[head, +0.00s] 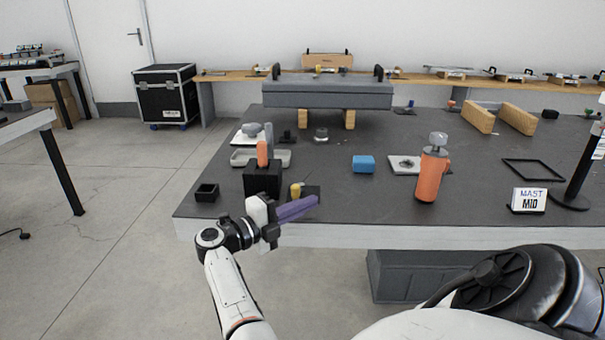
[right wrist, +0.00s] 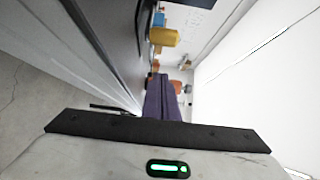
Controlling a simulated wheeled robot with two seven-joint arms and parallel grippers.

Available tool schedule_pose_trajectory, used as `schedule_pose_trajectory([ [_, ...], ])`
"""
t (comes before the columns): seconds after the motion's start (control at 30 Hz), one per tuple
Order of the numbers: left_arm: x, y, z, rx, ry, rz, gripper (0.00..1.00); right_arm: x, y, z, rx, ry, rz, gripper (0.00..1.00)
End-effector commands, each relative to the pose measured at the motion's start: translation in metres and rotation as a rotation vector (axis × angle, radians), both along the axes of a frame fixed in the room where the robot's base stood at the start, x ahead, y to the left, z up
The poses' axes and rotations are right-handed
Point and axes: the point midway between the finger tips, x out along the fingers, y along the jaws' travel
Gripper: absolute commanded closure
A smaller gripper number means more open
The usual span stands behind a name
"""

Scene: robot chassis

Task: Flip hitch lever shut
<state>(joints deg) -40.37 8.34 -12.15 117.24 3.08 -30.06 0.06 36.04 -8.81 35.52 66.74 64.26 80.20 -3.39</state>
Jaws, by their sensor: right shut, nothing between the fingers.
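My right gripper (head: 316,201) is at the front edge of the dark table, its purple fingers pressed together and empty. The shut fingers also show in the right wrist view (right wrist: 160,80). A small yellow part (head: 296,190) stands on a dark plate just behind the fingers; in the right wrist view it (right wrist: 163,37) is ahead of them, apart. A black block (head: 262,178) with an upright orange piece (head: 263,153) stands left of it. I cannot tell for certain which piece is the hitch lever. My left gripper is not in view.
A small black open box (head: 206,192) and a grey tray (head: 243,160) lie to the left. A blue block (head: 363,163), an orange bottle (head: 432,177) and a MAST MID sign (head: 529,200) stand to the right. The front middle of the table (head: 365,207) is clear.

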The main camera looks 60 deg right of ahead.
Motion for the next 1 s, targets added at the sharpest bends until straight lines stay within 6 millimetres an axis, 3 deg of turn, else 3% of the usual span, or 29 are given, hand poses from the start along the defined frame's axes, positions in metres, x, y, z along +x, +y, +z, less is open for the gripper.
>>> schedule_pose_trajectory([
  [0.2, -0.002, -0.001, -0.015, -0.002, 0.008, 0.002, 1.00, 0.030, 0.045, -0.002, 0.003, -0.001, 0.004, 1.00],
  [0.4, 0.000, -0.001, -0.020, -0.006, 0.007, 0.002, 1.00, 0.048, 0.073, -0.002, 0.002, -0.001, 0.002, 1.00],
  [0.6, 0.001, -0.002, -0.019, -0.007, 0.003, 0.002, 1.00, 0.054, 0.084, 0.000, 0.000, -0.001, 0.000, 1.00],
  [1.0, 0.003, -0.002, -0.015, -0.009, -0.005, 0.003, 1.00, 0.054, 0.084, 0.000, 0.000, -0.001, 0.000, 1.00],
])
